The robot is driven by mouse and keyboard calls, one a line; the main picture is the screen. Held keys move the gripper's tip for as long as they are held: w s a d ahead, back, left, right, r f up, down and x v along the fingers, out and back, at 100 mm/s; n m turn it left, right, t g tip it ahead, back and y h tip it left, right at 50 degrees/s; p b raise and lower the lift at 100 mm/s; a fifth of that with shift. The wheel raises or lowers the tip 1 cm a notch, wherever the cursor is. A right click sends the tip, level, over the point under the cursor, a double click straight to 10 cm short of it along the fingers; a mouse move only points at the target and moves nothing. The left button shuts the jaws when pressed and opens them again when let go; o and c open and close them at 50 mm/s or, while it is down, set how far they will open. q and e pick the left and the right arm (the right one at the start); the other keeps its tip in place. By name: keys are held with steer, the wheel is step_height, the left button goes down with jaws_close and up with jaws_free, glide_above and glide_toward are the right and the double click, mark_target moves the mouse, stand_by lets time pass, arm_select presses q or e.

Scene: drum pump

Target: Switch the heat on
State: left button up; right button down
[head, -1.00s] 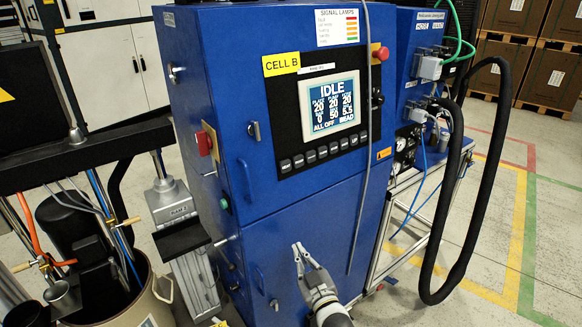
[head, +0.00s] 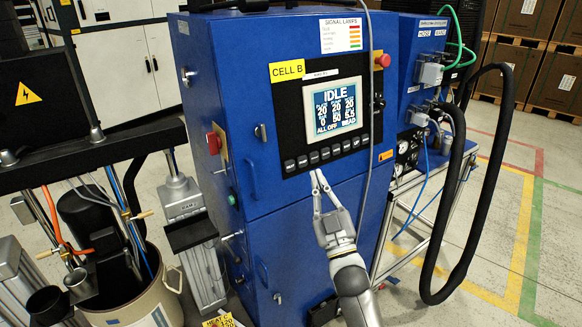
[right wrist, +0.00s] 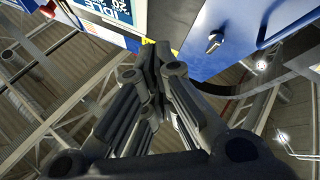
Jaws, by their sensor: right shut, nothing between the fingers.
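The blue control cabinet (head: 300,230) marked CELL B stands in the middle of the head view. Its lit screen (head: 333,108) reads IDLE at the top and ALL OFF at the bottom left. A row of small grey buttons (head: 325,153) runs below the screen on the black panel. My right gripper (head: 317,174) is shut and empty, its tips just below the button row, left of its middle; I cannot tell whether they touch. In the right wrist view the shut fingers (right wrist: 152,55) point toward the cabinet, with part of the screen (right wrist: 110,10) at the top. My left gripper is not in view.
A red emergency button (head: 383,60) sits right of the screen, and a red switch (head: 214,142) is on the cabinet's left side. A grey cable hangs down the front. A thick black hose (head: 455,200) loops at right. A drum (head: 150,300) stands at left.

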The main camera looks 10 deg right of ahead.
mark_target(290, 166)
steer(key=shift+w+f, duration=0.1)
steer(key=shift+w+a+f+b, duration=0.25)
steer(key=shift+w+a+b, duration=0.25)
steer(key=shift+w+b, duration=0.75)
steer(key=shift+w+a+f+b, duration=0.2)
steer(key=shift+w+a+b, duration=0.3)
steer(key=shift+w+b, duration=0.65)
steer(key=shift+w+a+f+b, duration=0.25)
steer(key=shift+w+a+b, duration=0.45)
steer(key=shift+w, duration=0.9)
steer(key=shift+d, duration=0.2)
steer(key=shift+w+a+f+b, duration=0.1)
steer(key=shift+w+a+b, duration=0.05)
steer(key=shift+w+b, duration=0.3)
